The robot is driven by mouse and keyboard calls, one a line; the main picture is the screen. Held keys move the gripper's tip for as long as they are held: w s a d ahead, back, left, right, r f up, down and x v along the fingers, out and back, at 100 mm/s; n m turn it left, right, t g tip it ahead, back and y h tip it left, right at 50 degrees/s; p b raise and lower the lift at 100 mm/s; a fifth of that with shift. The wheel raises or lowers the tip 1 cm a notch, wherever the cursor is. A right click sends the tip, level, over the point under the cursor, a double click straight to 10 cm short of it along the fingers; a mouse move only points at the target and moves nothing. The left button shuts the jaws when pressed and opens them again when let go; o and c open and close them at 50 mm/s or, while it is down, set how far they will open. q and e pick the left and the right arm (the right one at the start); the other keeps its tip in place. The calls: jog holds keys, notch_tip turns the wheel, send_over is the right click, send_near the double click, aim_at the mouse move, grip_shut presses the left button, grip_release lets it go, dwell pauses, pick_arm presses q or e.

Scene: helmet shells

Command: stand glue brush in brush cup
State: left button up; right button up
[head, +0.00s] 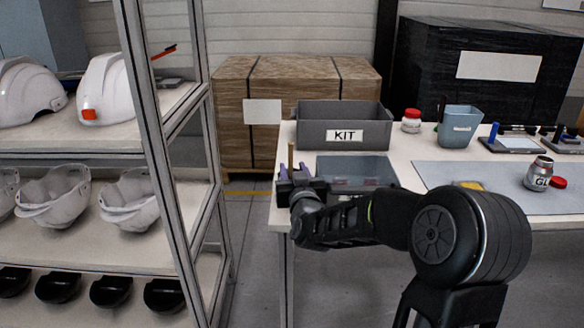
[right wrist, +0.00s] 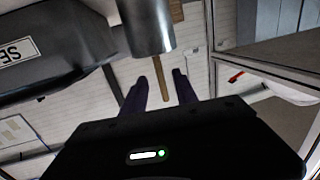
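My right gripper (head: 297,172) is over the left corner of the table, fingers pointing up and away. In the right wrist view its two dark fingers (right wrist: 160,88) stand apart. A thin wooden stick, apparently the glue brush handle (right wrist: 160,78), is between them with gaps on both sides; it stands upright in the head view (head: 291,155). A grey metallic cylinder (right wrist: 146,25) meets the stick; I cannot tell whether it is a cup or part of the brush. The brush's lower end is hidden. A blue-grey tapered cup (head: 460,128) with a white label stands on the table's right half. My left gripper is not in view.
The grey KIT bin (head: 343,128) stands behind my right gripper. An open glue pot (head: 540,172), its red lid (head: 558,182) and a red-capped jar (head: 411,121) are to the right. A shelf (head: 170,110) with helmet shells is left, across a floor gap.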

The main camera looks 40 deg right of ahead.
jog(key=v, duration=0.5)
jog(key=shift+s, duration=0.15)
dwell(1.2)
